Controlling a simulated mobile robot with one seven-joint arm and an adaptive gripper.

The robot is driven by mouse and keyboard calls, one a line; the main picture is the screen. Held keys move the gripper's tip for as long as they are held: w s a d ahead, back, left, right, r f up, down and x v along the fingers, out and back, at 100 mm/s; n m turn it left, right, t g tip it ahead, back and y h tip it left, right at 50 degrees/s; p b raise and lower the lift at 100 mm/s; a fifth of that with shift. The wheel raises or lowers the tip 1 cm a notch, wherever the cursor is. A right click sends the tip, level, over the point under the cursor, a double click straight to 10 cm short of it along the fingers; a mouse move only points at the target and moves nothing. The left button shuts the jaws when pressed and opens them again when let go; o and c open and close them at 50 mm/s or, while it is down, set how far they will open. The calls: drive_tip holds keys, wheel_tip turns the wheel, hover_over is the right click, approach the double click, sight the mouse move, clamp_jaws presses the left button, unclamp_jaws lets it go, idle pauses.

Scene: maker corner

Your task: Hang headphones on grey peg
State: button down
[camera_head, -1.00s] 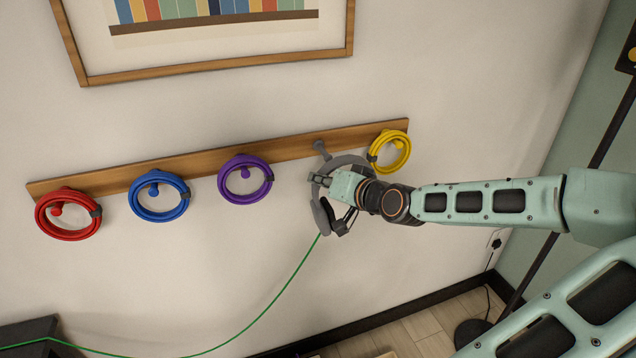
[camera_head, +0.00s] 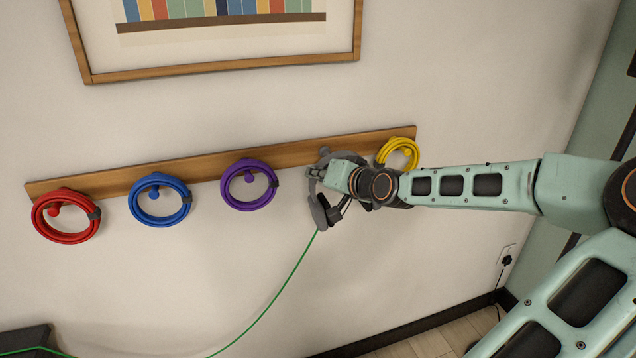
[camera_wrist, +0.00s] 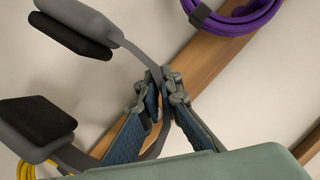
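The grey headphones (camera_head: 319,210) are held up against the wall, with a green cable hanging from them. My gripper (camera_head: 316,172) is shut on their headband, which runs between the fingers in the wrist view (camera_wrist: 157,88). Two dark-padded ear cups (camera_wrist: 38,125) show on the left there. The grey peg (camera_head: 325,150) is on the wooden rail (camera_head: 295,152), right of the purple coil. The headband is right at the peg in the head view. My gripper and the headband cover part of it, so I cannot tell whether the band rests on it.
Red (camera_head: 66,238), blue (camera_head: 160,222), purple (camera_head: 249,204) and yellow (camera_head: 398,153) cable coils hang on the other pegs. The yellow coil is close to my wrist on the right. A framed picture (camera_head: 220,68) hangs above.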

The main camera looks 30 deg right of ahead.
drive_tip(key=shift+w+d+f+b, duration=0.15)
drive_tip(key=shift+w+b, duration=0.15)
drive_tip(key=shift+w, duration=0.4)
drive_tip(key=shift+w+d+f+b, duration=0.2)
drive_tip(key=shift+w+b, duration=0.1)
drive_tip(key=shift+w, duration=0.35)
drive_tip(key=shift+w+d+f+b, duration=0.15)
drive_tip(key=shift+w+b, duration=0.15)
drive_tip(key=shift+w, duration=0.4)
drive_tip(key=c, duration=2.1)
unclamp_jaws()
drive_tip(key=shift+s, duration=0.15)
